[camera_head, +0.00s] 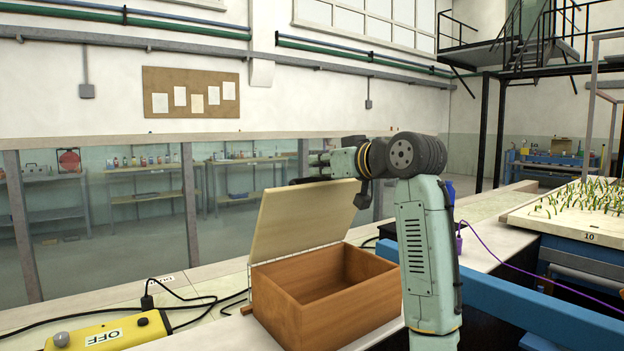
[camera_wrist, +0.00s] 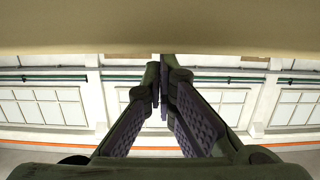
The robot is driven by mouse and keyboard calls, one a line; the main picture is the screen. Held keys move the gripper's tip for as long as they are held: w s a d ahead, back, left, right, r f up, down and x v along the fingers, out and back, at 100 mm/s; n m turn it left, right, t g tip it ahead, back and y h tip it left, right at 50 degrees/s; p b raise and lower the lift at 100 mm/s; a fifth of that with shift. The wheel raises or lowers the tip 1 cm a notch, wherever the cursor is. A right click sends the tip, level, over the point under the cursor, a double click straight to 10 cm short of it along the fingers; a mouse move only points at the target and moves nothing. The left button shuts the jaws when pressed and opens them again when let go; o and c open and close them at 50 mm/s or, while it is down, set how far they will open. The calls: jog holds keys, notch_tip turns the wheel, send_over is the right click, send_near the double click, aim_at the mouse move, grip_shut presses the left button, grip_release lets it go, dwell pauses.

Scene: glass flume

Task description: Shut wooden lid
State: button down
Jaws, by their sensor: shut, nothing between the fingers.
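The wooden box (camera_head: 325,298) stands on the bench with its interior open and looking empty. Its pale wooden lid (camera_head: 300,220) is raised, hinged along the left side and leaning up steeply. A broad tan surface, apparently the lid (camera_wrist: 160,28), fills the top of that view close to the fingertips. I cannot tell if they touch.
A yellow device marked OFF (camera_head: 105,334) with black cables lies left of the box. A blue beam (camera_head: 500,305) runs to the right of the box. A planted tray (camera_head: 575,215) is at the far right. Glass panels with metal posts (camera_head: 189,205) stand behind.

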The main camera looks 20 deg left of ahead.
aim_at(329, 189)
jog(key=s+d+f+t+y+b, duration=0.1)
jog(key=d+b, duration=0.1)
jog(key=b, duration=0.1)
jog(key=s+d+f+y+b, duration=0.1)
jog(key=s+d+f+b, duration=0.1)
jog(key=b, duration=0.1)
jog(key=s+d+f+t+y+b, duration=0.1)
jog(key=d+f+b, duration=0.1)
jog(key=b, duration=0.1)
jog(key=shift+s+f+t, duration=0.2)
jog(key=shift+s+t, duration=0.1)
jog(key=s+d+f+t+y+b, duration=0.1)
jog(key=f+b, duration=0.1)
jog(key=b, duration=0.2)
jog(key=s+d+f+t+y+b, duration=0.1)
jog(key=d+f+y+b, duration=0.1)
jog(key=f+b, duration=0.1)
jog(key=s+d+f+t+y+b, duration=0.1)
jog(key=f+y+b, duration=0.1)
jog(key=b, duration=0.2)
jog(key=shift+s+d+f+b, duration=0.3)
jog(key=shift+s+d, duration=0.05)
jog(key=shift+d, duration=0.05)
jog(key=shift+s+d+f+t+y+b, duration=0.15)
jog(key=shift+f+t+y+b, duration=0.15)
jog(key=shift+f+b, duration=0.1)
jog(key=shift+b+v, duration=0.8)
jog(key=shift+b, duration=0.15)
